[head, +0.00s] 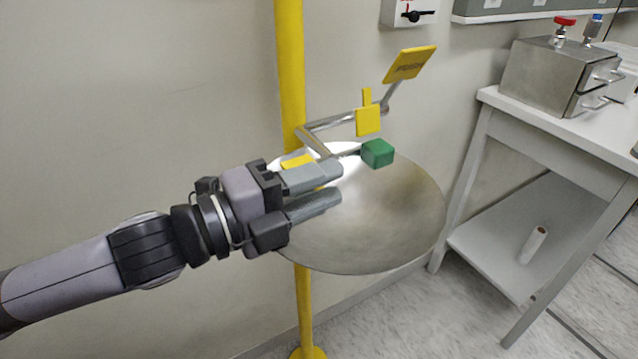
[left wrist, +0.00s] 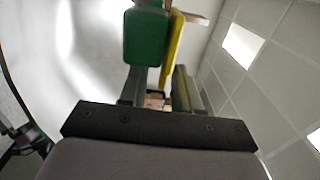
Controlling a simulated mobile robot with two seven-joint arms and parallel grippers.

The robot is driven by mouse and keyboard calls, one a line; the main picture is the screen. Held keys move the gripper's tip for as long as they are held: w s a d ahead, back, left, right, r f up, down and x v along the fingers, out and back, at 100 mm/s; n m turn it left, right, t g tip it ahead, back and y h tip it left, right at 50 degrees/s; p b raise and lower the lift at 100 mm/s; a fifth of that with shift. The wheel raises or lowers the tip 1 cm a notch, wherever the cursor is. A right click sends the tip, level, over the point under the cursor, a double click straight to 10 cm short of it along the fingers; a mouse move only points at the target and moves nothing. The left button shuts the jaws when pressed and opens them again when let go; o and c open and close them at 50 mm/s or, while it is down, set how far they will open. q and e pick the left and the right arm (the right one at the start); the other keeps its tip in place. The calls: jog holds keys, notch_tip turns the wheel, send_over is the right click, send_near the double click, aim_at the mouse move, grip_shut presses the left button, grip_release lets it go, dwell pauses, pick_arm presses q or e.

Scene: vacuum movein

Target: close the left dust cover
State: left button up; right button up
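The eyewash station has a steel bowl (head: 395,225) on a yellow pole. A green block (head: 377,153) stands above the bowl's far side and shows large in the left wrist view (left wrist: 146,38). A yellow plate (head: 368,121) stands upright behind and above it. Another flat yellow piece (head: 297,161) lies at the bowl's back left, partly hidden by my gripper. I cannot tell for sure which is the left dust cover. My left gripper (head: 340,182) is over the bowl, fingers apart and pointing right, below and left of the green block. I see nothing held. My right gripper is out of view.
A yellow push paddle (head: 410,64) on a bent metal arm rises above the bowl. The yellow pole (head: 290,75) stands behind my gripper near the wall. A white table (head: 560,138) with a steel box (head: 550,80) is at right. The space left of the pole is clear.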

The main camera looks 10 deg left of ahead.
pick_arm(q)
jog(key=b+v, duration=0.1)
jog(key=v, duration=0.4)
jog(key=shift+s+a+f, duration=0.1)
jog(key=shift+s+a, duration=0.05)
jog(key=shift+a, duration=0.1)
jog(key=shift+v, duration=0.8)
